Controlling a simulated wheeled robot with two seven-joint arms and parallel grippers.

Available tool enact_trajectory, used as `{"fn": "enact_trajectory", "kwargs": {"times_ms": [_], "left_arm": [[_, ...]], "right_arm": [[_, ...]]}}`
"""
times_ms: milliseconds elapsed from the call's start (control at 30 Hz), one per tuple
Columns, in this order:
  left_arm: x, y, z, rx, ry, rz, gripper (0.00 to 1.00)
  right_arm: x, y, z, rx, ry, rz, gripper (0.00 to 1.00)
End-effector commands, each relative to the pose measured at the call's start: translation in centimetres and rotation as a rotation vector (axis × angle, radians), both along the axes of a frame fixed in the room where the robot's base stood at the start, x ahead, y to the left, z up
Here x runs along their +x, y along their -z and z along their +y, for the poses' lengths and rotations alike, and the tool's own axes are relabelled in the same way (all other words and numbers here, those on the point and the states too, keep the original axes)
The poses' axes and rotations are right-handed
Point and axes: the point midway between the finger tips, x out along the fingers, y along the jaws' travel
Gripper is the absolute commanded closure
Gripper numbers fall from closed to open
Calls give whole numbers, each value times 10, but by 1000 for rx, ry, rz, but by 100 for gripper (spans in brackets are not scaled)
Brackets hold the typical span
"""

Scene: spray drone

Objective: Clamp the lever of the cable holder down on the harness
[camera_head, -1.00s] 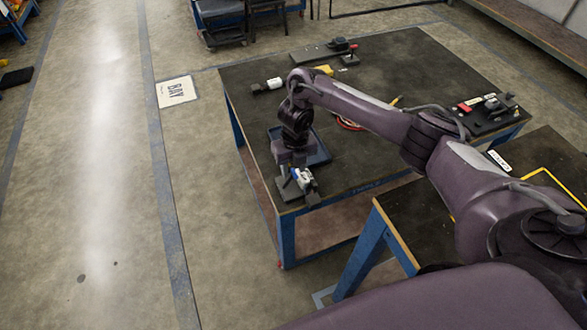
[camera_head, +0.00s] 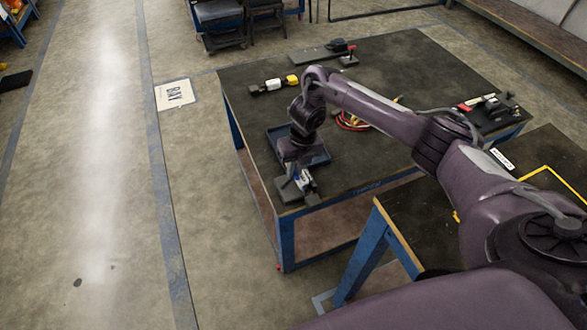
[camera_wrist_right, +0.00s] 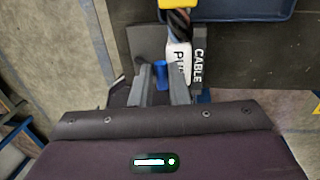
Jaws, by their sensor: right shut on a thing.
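The cable holder (camera_wrist_right: 200,62), a dark block lettered CABLE, stands at the near left corner of the dark table in the head view. The harness shows beside it in the wrist view as dark strands with a white lettered sleeve (camera_wrist_right: 179,64) and a yellow part (camera_wrist_right: 176,3). A blue cylindrical grip, seemingly the lever (camera_wrist_right: 161,74), stands between the grey fingers of my right gripper (camera_wrist_right: 162,88). This gripper (camera_head: 297,184) is shut on it, low over the holder; its wrist hides part of the holder in the head view. My left gripper is not in view.
A blue tray (camera_head: 318,157) lies just behind the holder. A white and yellow connector (camera_head: 273,85) lies farther back, and red and yellow cables (camera_head: 350,123) lie past my forearm. A fixture with a red part (camera_head: 490,106) is at the right. The table's left edge is close.

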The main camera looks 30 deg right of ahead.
Motion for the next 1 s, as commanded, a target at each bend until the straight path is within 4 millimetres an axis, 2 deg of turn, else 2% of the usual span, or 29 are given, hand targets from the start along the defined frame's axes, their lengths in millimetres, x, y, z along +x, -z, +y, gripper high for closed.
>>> {"fn": "enact_trajectory", "kwargs": {"times_ms": [133, 167, 333, 667, 1000], "left_arm": [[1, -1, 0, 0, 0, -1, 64], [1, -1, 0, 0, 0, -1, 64], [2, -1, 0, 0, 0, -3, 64], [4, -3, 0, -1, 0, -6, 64], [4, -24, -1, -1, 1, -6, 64]], "right_arm": [[-2, 2, 0, -3, -3, 5, 100], [-2, 2, 0, -3, -3, 6, 84], [-1, 1, 0, -3, -3, 4, 63], [0, -5, -1, -3, -2, 1, 63], [0, -61, -10, -5, -3, 0, 63]]}}
